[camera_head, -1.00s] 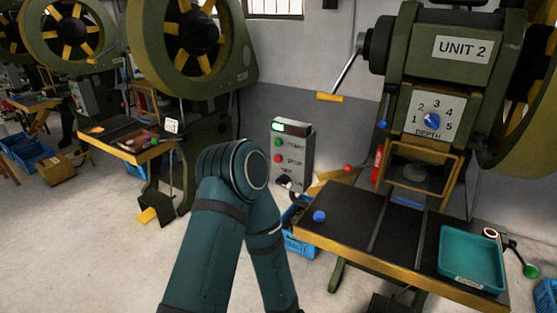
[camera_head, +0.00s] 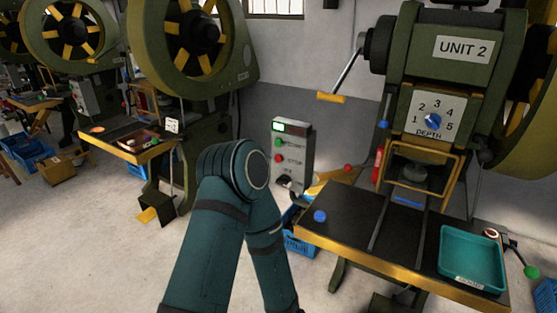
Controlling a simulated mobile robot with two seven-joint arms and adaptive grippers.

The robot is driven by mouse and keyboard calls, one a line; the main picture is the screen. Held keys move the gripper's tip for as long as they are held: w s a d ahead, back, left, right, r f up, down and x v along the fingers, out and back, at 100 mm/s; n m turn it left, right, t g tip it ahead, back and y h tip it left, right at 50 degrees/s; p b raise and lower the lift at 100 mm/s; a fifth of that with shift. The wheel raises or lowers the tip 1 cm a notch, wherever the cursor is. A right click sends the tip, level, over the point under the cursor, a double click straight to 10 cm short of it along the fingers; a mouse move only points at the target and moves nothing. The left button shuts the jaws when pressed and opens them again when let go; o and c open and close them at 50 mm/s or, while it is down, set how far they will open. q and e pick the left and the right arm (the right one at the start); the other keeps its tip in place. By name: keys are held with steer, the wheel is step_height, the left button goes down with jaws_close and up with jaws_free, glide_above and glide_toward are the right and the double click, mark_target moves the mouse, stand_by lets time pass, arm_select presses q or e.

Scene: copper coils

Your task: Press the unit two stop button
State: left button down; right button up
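A grey control box (camera_head: 303,150) stands on the wall side, left of the press labelled UNIT 2 (camera_head: 463,48). On its face are a red stop button (camera_head: 278,158), a green start button (camera_head: 278,143) above it, a lit green display (camera_head: 279,127) and a dark knob (camera_head: 284,181) below. The box itself bears no readable unit number. One of my arms rises from the bottom, bends at a teal elbow in front of and left of the box, and goes back down. Neither gripper is in view. Nothing visibly touches the stop button.
The press table (camera_head: 350,227) carries a blue knob (camera_head: 320,216) and a teal tray (camera_head: 472,246). A crank handle (camera_head: 332,97) juts out above the box. A blue crate (camera_head: 299,244) is under the table's left end. Another press (camera_head: 190,120) stands left.

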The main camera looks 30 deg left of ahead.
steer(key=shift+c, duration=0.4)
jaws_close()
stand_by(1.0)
